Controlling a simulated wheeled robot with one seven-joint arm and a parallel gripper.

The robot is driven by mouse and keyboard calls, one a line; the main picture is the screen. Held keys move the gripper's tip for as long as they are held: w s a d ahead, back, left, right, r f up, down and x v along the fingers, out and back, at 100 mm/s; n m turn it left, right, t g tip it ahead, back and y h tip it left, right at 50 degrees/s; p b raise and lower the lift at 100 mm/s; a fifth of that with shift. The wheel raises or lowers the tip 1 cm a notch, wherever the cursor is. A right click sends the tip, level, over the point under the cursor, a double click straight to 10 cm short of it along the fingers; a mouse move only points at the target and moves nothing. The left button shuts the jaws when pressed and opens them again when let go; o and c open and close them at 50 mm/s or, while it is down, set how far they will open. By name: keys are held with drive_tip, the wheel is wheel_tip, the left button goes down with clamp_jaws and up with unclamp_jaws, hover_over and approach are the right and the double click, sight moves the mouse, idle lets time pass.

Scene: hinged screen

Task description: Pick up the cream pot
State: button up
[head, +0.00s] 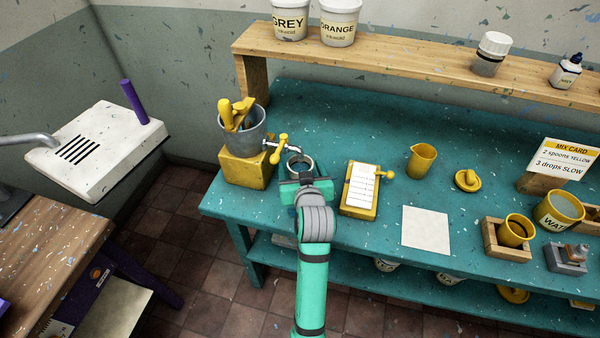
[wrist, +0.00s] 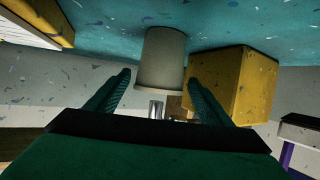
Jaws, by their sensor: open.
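The cream pot (head: 300,161) stands on the teal bench near its front left part, below the tap. Its open rim shows in the head view, and my gripper hides its lower front. In the wrist view, which looks upside down, the pot (wrist: 161,58) is a plain pale cylinder. My gripper (head: 300,178) is just in front of it. In the wrist view my gripper (wrist: 159,78) is open, with one finger on each side of the pot's outline. I see no finger touching it. I cannot tell how far the fingertips reach around it.
A yellow block (head: 246,169) with a metal bucket (head: 242,128) and tap (head: 276,150) stands close left. The block (wrist: 240,85) is near one finger in the wrist view. A yellow-framed white box (head: 360,190) is close right. A yellow jug (head: 422,160) stands farther right.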

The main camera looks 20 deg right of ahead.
sight(299, 164)
drive_tip(key=shift+f+x, duration=0.2)
drive_tip(key=shift+x, duration=1.2)
drive_tip(key=shift+f+x, duration=0.2)
drive_tip(key=shift+x, duration=1.2)
drive_tip(key=shift+s, duration=0.2)
drive_tip(key=c, duration=1.3)
